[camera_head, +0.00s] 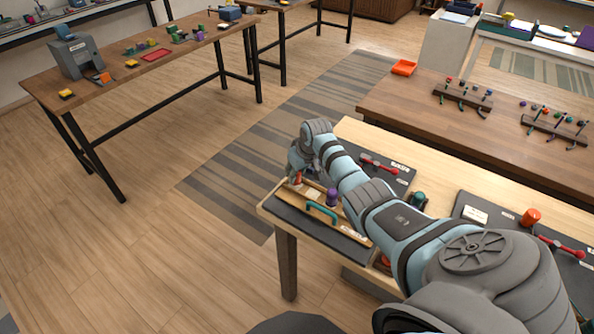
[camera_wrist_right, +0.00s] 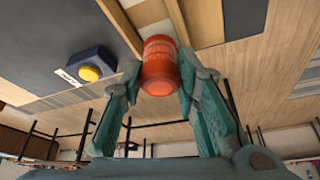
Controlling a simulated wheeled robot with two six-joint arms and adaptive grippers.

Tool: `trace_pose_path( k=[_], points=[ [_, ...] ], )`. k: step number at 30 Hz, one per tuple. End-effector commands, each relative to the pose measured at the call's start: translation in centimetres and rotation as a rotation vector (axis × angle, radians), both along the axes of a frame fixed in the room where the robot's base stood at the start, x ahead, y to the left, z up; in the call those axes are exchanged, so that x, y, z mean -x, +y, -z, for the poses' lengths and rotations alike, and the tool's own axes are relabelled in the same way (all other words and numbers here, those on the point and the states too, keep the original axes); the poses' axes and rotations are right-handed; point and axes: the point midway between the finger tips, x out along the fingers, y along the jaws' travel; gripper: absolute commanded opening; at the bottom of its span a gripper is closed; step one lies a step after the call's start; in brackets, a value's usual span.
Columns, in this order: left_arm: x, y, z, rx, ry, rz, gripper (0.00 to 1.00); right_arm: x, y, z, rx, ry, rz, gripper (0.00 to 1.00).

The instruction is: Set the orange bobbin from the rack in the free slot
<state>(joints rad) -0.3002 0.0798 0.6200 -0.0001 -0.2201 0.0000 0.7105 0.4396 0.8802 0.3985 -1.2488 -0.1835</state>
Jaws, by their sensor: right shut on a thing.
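My right gripper (camera_wrist_right: 160,75) is shut on an orange bobbin (camera_wrist_right: 160,62), which sits between its two fingertips in the right wrist view. In the head view the right arm reaches to the left, and its gripper (camera_head: 296,172) is over the far left end of the near table, with a small reddish piece showing below it. A wooden rack (camera_head: 352,234) with a turquoise handle (camera_head: 322,212) is just beside it, and a purple bobbin (camera_head: 333,197) stands there. The arm hides part of this area, and I cannot make out the free slot. My left gripper is not in view.
A red-handled lever (camera_head: 380,163) and a green bobbin (camera_head: 417,199) are beyond the arm. Another orange bobbin (camera_head: 530,216) and red lever (camera_head: 562,247) are at the right. A yellow button (camera_wrist_right: 90,73) shows in the wrist view. The floor (camera_head: 150,230) left of the table is clear.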

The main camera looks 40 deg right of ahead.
Motion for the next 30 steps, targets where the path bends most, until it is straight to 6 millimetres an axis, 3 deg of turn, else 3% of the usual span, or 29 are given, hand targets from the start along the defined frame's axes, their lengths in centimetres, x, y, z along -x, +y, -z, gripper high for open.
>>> trace_pose_path(
  k=[27,28,30],
  points=[
    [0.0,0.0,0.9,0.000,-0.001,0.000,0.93,0.0,0.0,1.4,0.000,0.000,0.000,0.00],
    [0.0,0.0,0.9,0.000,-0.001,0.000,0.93,0.0,0.0,1.4,0.000,0.000,0.000,0.31],
    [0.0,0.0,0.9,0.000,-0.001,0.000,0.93,0.0,0.0,1.4,0.000,0.000,0.000,0.43]
  ],
)
